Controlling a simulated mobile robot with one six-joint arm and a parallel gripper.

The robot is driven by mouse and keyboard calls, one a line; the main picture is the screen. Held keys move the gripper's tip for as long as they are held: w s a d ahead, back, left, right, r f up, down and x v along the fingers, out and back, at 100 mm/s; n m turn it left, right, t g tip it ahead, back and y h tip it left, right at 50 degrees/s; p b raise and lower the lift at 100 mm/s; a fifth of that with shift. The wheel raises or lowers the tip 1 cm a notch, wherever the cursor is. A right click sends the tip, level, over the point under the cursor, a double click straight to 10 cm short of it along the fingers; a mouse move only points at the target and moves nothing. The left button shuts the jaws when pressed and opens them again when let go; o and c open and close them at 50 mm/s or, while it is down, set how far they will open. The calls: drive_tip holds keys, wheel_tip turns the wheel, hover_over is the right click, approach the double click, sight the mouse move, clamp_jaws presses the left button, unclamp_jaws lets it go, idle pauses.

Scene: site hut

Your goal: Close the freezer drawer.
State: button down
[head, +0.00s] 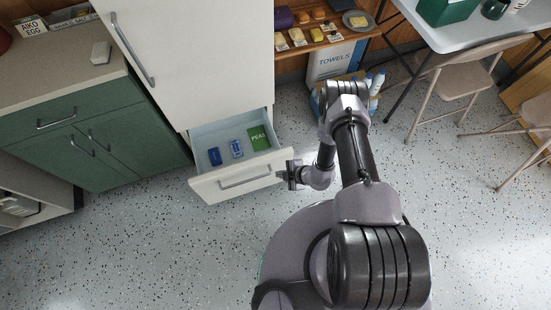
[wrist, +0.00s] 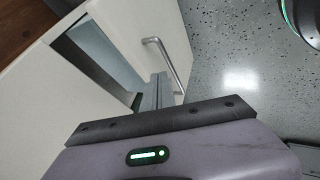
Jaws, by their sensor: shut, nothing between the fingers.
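The freezer drawer (head: 243,183) is pulled out at the bottom of the white fridge-freezer (head: 190,55). Its white front carries a metal bar handle (head: 246,182). Inside lie two blue items and a green pack marked PEAS (head: 259,137). My gripper (head: 290,176) is at the right end of the drawer front, shut and empty. In the wrist view the shut fingers (wrist: 158,90) point toward the drawer front, close to the handle (wrist: 166,68). I cannot tell whether they touch the front.
Green cabinets (head: 85,135) with a counter stand left of the freezer. A shelf of food (head: 315,38) and a towels box (head: 335,60) are behind my arm. A table (head: 470,35) and folding chairs (head: 455,80) are at the right. The floor before the drawer is clear.

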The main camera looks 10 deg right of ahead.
drive_tip(key=b, duration=0.4)
approach(259, 165)
wheel_tip(259, 165, down, 4)
drive_tip(key=s, duration=0.3)
drive_tip(key=w, duration=0.1)
drive_tip(key=w+a+b, duration=0.1)
drive_tip(key=w, duration=0.1)
drive_tip(key=shift+w+a+f+b, duration=0.35)
drive_tip(key=shift+w+a+r, duration=0.1)
drive_tip(key=shift+w+r, duration=0.05)
drive_tip(key=shift+w, duration=0.35)
